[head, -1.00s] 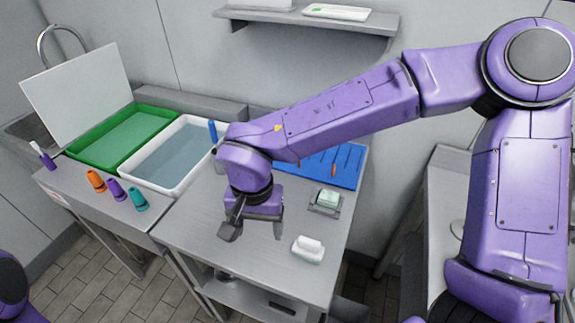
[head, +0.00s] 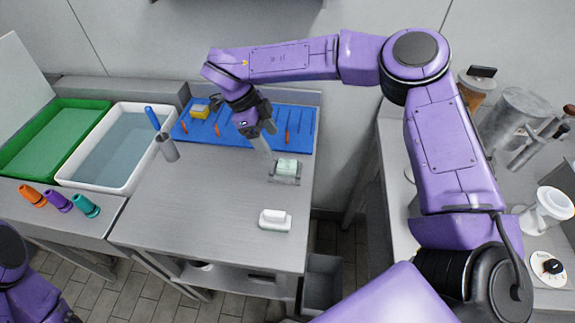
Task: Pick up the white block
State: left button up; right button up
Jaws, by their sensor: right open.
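A white block-like piece (head: 275,219) sits near the front right of the grey table, with a smaller upper part on a wider base. A pale green-white block (head: 287,166) rests on a grey holder (head: 285,180) behind it. My right gripper (head: 268,142) is open and empty, to the left of and behind the pale block, near the front edge of the blue mat. Its fingers point down and right; I cannot tell their exact height. Part of my left arm shows at the lower left; its gripper is not visible.
A blue mat (head: 300,117) with orange tools and a yellow block (head: 200,111) lies at the back. A grey cup with a blue stick (head: 168,149), a white water tub (head: 88,180) and a green tray (head: 15,170) stand left. The table's middle is clear.

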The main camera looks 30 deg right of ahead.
aim_at(286, 163)
jog(key=p+x, duration=0.1)
jog(key=x, duration=0.2)
jog(key=p+x, duration=0.1)
jog(key=x, duration=0.1)
jog(key=p+x, duration=0.1)
jog(key=x, duration=0.2)
jog(key=shift+s+d+f, duration=0.15)
jog(key=shift+s+d, duration=0.05)
jog(key=shift+d, duration=0.15)
jog(key=shift+s+d+f, duration=0.1)
jog(key=shift+f, duration=0.25)
jog(key=shift+d+f, duration=0.15)
jog(key=shift+f, duration=0.1)
jog(key=c, duration=1.2)
